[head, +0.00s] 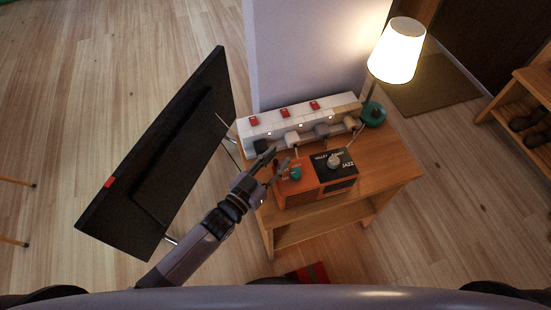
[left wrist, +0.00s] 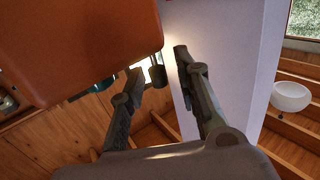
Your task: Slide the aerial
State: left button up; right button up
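The orange and black radio (head: 318,178) stands on the wooden side table, with a teal dial and a pale knob on top. Its orange body also fills the upper left of the left wrist view (left wrist: 80,40). I cannot make out the aerial for certain. My left gripper (head: 275,162) is open at the radio's left end. In the left wrist view its two fingers (left wrist: 158,62) are apart, beside the radio's edge. A small dark piece shows between the fingertips; I cannot tell what it is or whether they touch it. My right gripper is not in view.
A white power strip (head: 285,118) with red switches and plugs lies behind the radio on the table (head: 390,165). A lit lamp (head: 397,52) stands at the back right. A large dark panel (head: 165,150) stands left of my left arm. A wall post (head: 300,50) rises behind.

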pick_arm(q)
grip_shut()
dwell(0.7)
